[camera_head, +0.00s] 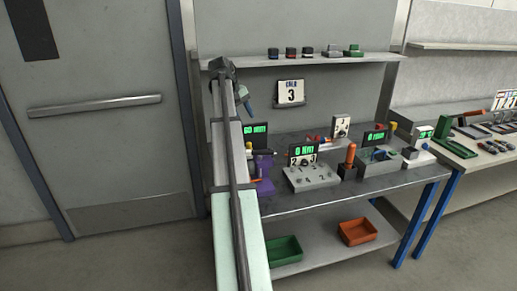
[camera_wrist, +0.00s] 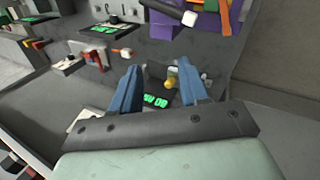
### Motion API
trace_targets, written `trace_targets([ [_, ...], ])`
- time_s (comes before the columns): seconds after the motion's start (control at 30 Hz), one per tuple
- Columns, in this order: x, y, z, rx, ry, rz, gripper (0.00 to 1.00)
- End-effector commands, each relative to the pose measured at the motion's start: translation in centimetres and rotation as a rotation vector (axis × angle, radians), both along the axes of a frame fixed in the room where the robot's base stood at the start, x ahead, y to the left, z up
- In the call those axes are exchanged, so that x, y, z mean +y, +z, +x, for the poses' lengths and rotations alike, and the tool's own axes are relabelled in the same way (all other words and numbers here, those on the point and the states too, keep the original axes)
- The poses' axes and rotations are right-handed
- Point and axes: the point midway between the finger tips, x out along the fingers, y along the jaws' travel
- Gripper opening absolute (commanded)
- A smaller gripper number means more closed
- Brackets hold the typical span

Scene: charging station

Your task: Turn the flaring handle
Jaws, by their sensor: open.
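My gripper (camera_wrist: 156,70) is open and empty, its two blue fingers spread in the wrist view. In the head view my gripper (camera_head: 249,106) hangs above the left end of the bench. A purple device (camera_wrist: 200,24) with orange parts and a dark bar with a white end is beyond the fingers, at the top of the wrist view. The purple device (camera_head: 264,186) also shows at the bench's left end, partly hidden by my arm. I cannot tell for sure which part is the flaring handle. An upright orange handle (camera_head: 350,154) stands farther right.
A display with green figures (camera_wrist: 156,100) and a yellow knob (camera_wrist: 171,84) show between and below the fingers. A grey box with a green display (camera_head: 311,177) stands mid-bench. A shelf (camera_head: 300,61) with small items is above. Green (camera_head: 286,251) and orange (camera_head: 357,231) trays sit below.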

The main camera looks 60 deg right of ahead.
Motion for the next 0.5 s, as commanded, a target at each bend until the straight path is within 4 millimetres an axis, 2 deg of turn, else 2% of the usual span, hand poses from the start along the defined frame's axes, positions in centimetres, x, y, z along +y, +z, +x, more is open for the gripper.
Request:
trace_targets([
  [0.5,2.0,0.0,-1.4,0.291,0.782,0.352,0.45],
])
